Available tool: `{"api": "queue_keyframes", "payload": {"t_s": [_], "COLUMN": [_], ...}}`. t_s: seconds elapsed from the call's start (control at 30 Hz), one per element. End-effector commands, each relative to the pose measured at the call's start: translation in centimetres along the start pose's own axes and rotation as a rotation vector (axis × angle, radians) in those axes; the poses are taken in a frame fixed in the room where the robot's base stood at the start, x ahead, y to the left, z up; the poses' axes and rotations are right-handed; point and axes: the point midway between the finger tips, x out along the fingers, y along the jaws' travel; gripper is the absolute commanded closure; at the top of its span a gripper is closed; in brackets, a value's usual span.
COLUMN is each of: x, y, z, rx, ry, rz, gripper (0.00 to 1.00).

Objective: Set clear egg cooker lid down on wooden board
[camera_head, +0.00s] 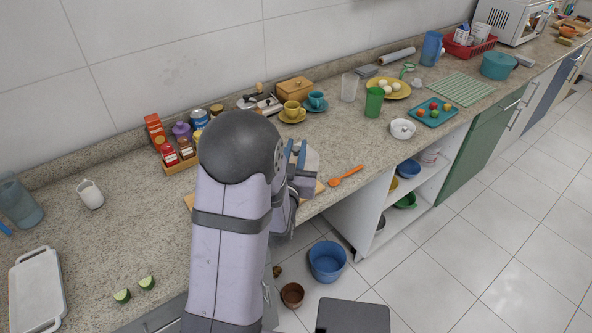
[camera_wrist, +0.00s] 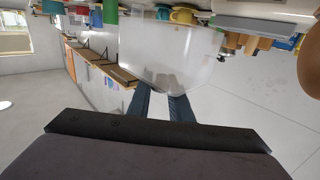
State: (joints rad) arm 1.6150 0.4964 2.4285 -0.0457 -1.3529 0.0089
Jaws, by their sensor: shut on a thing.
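The clear egg cooker lid (camera_wrist: 165,55) is a see-through dome, large in the wrist view, with my gripper (camera_wrist: 162,104) shut on its near edge. In the head view the lid (camera_head: 312,158) shows only partly, as a pale patch beside my gripper (camera_head: 296,150). The wooden board (camera_head: 319,188) lies on the counter, mostly hidden behind my arm; only slivers of its edges show. The lid appears to be over or near the board. I cannot tell whether they touch.
An orange spoon (camera_head: 346,176) lies just right of the board. A white bowl (camera_head: 402,129), green cup (camera_head: 374,103) and yellow cup on a saucer (camera_head: 292,112) stand farther back. A spice rack (camera_head: 178,160) is left of my arm. Counter between cups and spoon is clear.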

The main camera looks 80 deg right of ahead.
Motion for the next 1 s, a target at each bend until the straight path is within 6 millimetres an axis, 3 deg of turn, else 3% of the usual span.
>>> {"api": "queue_keyframes", "payload": {"t_s": [0.2, 0.53, 1.0], "x": [0.0, 0.0, 0.0], "y": [0.0, 0.0, 0.0], "z": [2.3, 3.0, 6.5], "rx": [0.0, -0.001, -0.001], "ry": [-0.001, 0.001, 0.001], "rz": [0.0, 0.001, 0.001], "gripper": [1.0, 1.0, 1.0]}}
